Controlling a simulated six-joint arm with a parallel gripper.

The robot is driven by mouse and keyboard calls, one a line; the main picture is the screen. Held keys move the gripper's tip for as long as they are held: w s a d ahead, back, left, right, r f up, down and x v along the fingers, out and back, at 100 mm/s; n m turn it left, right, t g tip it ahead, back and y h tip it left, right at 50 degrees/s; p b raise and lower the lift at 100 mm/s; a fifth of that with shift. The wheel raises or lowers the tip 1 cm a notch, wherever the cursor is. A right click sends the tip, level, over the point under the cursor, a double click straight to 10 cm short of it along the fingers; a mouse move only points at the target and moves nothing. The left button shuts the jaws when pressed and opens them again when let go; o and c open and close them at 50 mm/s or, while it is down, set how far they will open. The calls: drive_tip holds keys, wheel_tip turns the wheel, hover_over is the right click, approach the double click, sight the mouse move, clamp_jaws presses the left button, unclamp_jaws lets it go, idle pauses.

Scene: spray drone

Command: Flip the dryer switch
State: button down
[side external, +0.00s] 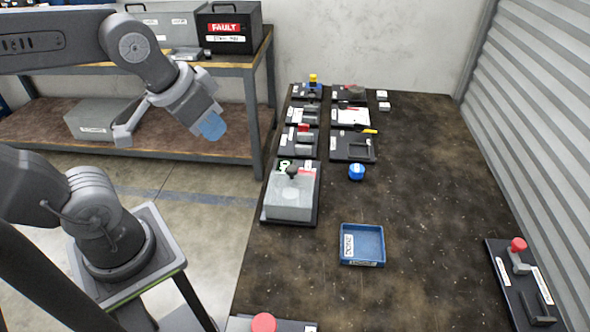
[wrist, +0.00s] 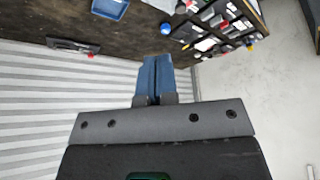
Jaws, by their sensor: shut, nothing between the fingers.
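My gripper (side external: 212,126) is shut and empty, raised left of the table and well apart from everything on it. Its blue fingers also show pressed together in the wrist view (wrist: 155,75). I cannot tell which item is the dryer switch, because the labels are too small to read. Candidates are a grey box (side external: 290,198) with a dark knob and a small green display, and several small dark panels behind it. One panel has a yellow lever (side external: 370,131), and another has a red part (side external: 303,128).
A blue tray (side external: 345,259) and a round blue knob-like item (side external: 356,172) stand on the dark table (side external: 430,190). A panel with a red knob (side external: 518,244) lies at the right edge. A shelf (side external: 190,153) with grey boxes stands behind my arm. The table's right middle is clear.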

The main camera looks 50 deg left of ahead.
drive_tip(key=c, duration=1.7)
unclamp_jaws()
drive_tip(key=shift+s+f, duration=0.1)
drive_tip(key=shift+s, duration=0.25)
drive_tip(key=shift+c, duration=0.2)
drive_tip(key=shift+o, duration=0.6)
drive_tip(key=shift+w, duration=0.15)
drive_tip(key=o, duration=0.6)
drive_tip(key=w+m, duration=0.1)
drive_tip(key=w, duration=0.2)
drive_tip(key=w+r+g, duration=0.1)
drive_tip(key=w, duration=0.1)
drive_tip(key=w+r+m+g, duration=0.1)
drive_tip(key=w, duration=0.2)
drive_tip(key=shift+w+a+r+m+y, duration=0.1)
drive_tip(key=shift+w+a+m+y, duration=0.2)
drive_tip(key=shift+a, duration=0.05)
drive_tip(key=shift+o, duration=0.9)
drive_tip(key=w+f+m+g, duration=0.1)
drive_tip(key=w+m+g, duration=0.1)
drive_tip(key=w, duration=0.6)
drive_tip(key=shift+w+a+f+y, duration=0.15)
drive_tip(key=shift+a+f+y, duration=0.15)
drive_tip(key=shift+f, duration=0.05)
drive_tip(key=w+a+f+m+g+y, duration=0.15)
drive_tip(key=w+f+m+g, duration=0.35)
drive_tip(key=w+f, duration=1.1)
drive_tip(key=shift+y, duration=0.25)
drive_tip(key=x, duration=1.5)
drive_tip(key=shift+s+d+f, duration=0.25)
